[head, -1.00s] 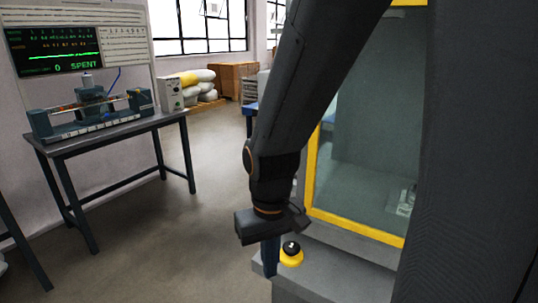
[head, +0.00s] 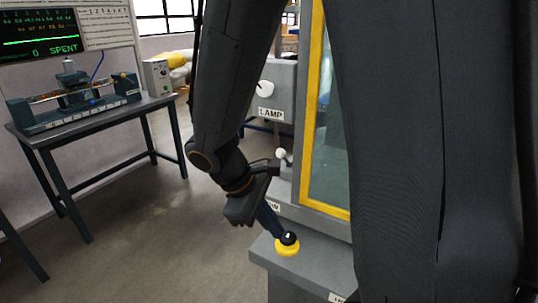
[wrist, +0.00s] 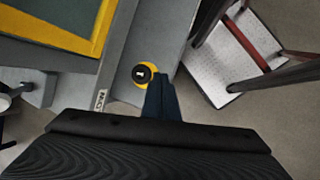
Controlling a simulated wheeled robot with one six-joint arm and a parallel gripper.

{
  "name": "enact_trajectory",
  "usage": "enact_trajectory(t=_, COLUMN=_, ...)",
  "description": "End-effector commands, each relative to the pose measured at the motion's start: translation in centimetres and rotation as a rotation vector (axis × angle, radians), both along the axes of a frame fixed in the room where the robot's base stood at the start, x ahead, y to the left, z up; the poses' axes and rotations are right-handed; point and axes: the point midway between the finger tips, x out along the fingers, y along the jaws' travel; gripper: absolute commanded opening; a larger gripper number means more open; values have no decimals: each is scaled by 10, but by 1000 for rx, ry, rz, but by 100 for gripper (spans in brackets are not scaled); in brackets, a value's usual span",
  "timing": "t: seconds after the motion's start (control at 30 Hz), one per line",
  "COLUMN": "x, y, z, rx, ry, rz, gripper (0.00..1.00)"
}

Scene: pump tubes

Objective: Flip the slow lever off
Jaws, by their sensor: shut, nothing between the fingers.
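A small lever with a white ball tip (head: 281,155) stands on the grey cabinet behind my gripper. A label (head: 273,206) below it is partly hidden by my gripper, so I cannot read it fully or confirm which lever this is. A label also shows in the wrist view (wrist: 101,100), too small to read surely. My gripper (head: 279,232) is shut and empty, its blue fingers slanting down beside a black knob on a yellow base (head: 287,247). In the wrist view my gripper's fingertips (wrist: 160,80) are just right of that knob (wrist: 142,74); I cannot tell whether they touch.
A grey box labelled LAMP (head: 278,85) with a white round knob stands behind. A yellow-framed glass panel (head: 311,120) rises at the right. A dark table (head: 90,118) with apparatus stands at left. In the wrist view a metal step stool (wrist: 235,65) stands right. Floor between is open.

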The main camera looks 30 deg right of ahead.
Motion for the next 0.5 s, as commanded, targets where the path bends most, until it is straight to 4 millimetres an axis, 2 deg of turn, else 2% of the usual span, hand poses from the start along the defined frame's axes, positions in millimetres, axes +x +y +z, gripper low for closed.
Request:
enact_trajectory(t=0.03, x=13, y=-2, z=11, rx=-86, ry=38, rz=136, gripper=0)
enact_trajectory(t=0.13, x=49, y=-5, z=31, rx=-258, ry=84, rz=379, gripper=0)
enact_trajectory(t=0.3, x=108, y=12, z=61, rx=-498, ry=107, rz=682, gripper=0)
enact_trajectory(t=0.4, x=130, y=25, z=73, rx=-587, ry=103, rz=785, gripper=0)
enact_trajectory(t=0.5, x=142, y=32, z=79, rx=-633, ry=99, rz=837, gripper=0)
